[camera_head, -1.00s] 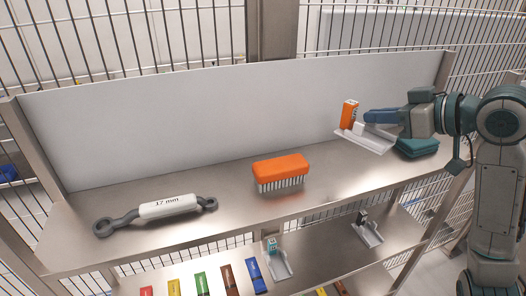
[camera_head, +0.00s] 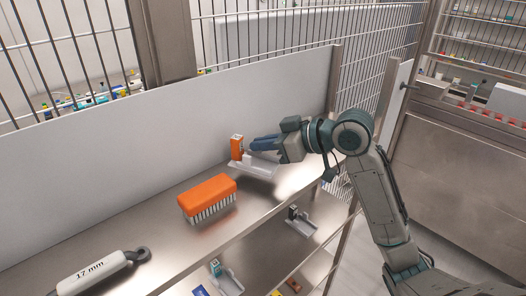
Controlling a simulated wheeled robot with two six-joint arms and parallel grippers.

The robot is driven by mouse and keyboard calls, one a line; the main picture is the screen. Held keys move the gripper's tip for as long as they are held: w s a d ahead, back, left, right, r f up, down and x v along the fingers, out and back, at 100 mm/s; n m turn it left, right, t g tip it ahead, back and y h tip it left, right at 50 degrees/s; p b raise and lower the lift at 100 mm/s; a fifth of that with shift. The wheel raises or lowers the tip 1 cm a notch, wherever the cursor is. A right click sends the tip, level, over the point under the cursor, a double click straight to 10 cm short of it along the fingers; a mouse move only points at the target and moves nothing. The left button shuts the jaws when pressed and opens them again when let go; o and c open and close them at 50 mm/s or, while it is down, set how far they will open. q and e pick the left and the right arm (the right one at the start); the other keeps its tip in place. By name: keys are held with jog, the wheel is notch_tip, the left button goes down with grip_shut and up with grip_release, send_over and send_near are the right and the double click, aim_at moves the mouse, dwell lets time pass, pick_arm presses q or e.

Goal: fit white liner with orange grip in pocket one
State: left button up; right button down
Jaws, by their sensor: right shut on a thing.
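The white liner (camera_head: 256,169) is a pale tray-like piece at the right part of the upper metal shelf. An upright orange grip (camera_head: 237,148) stands at its left end. My right gripper (camera_head: 252,144) reaches in from the right with blue fingers, low over the liner and against the orange grip. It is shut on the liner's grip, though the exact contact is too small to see. I cannot tell whether the liner touches the shelf. No pocket can be made out as pocket one. My left gripper is out of view.
An orange brush (camera_head: 207,193) stands left of the liner, and a wrench marked 17 mm (camera_head: 95,272) lies at the lower left. A pale back panel (camera_head: 100,170) closes the shelf's rear. Small holders (camera_head: 300,222) sit on the lower shelf.

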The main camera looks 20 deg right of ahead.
aim_at(267, 155)
notch_tip(267, 155, down, 2)
jog(key=shift+s, duration=0.1)
jog(key=shift+d+f+p, duration=0.15)
jog(key=shift+f+p, duration=0.15)
jog(key=shift+f, duration=0.15)
jog(key=c, duration=2)
grip_release()
jog(key=shift+f, duration=0.1)
jog(key=o, duration=0.4)
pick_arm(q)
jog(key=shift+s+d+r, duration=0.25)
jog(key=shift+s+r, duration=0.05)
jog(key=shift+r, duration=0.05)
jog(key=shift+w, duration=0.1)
pick_arm(e)
jog(key=shift+r, duration=0.2)
